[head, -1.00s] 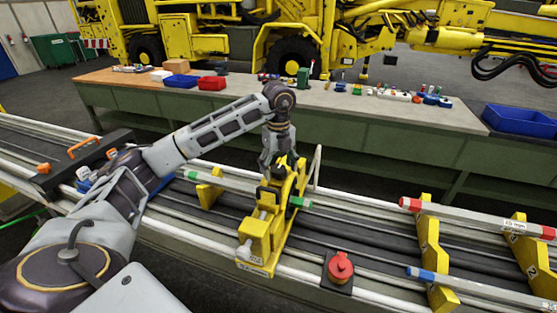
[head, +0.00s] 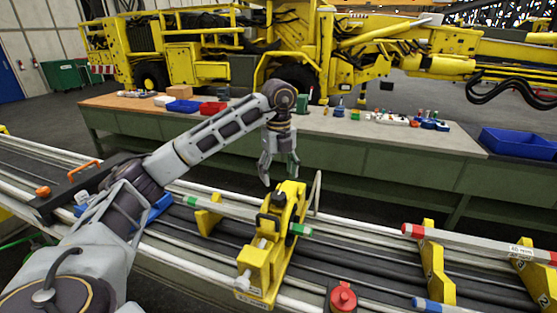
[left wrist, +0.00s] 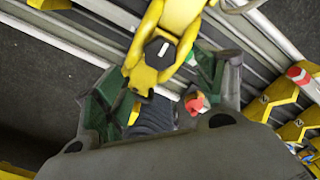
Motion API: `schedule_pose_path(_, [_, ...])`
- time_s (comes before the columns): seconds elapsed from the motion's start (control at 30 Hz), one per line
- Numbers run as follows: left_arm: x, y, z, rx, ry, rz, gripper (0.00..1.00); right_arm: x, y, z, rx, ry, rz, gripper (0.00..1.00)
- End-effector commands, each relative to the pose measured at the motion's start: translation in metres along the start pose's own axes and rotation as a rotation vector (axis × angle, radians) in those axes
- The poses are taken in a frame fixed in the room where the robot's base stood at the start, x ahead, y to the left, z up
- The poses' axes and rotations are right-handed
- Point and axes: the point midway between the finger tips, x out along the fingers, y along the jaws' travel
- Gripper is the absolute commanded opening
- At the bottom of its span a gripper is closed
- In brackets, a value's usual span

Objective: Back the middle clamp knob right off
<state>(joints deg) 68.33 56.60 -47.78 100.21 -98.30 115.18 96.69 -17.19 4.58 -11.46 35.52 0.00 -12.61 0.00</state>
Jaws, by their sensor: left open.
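The yellow clamp (head: 262,262) stands on the rails in the middle of the head view, around a grey tube (head: 235,210) with green ends. Its dark knob (head: 279,200) sits on top of the clamp. In the left wrist view the knob (left wrist: 159,52) shows as a black hexagon with a white mark, still on the yellow clamp. My left gripper (head: 279,172) is above the clamp, fingers down, open and empty. In the left wrist view its green-padded fingers (left wrist: 160,95) are spread apart, with the knob beyond their tips. My right gripper is not in view.
Yellow supports (head: 434,262) hold red-ended and blue-ended tubes at the right. Behind is a workbench (head: 370,150) with bins and small parts. A yellow machine stands further back.

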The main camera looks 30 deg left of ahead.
Motion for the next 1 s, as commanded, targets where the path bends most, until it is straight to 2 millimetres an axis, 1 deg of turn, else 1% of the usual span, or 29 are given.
schedule_pose_path(0.6, [-0.032,0.000,0.001,-0.002,-0.001,-0.002,0.71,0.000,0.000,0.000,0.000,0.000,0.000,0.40])
schedule_pose_path(1.0, [-0.042,0.000,0.001,-0.002,0.000,-0.001,0.71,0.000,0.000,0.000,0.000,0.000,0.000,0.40])
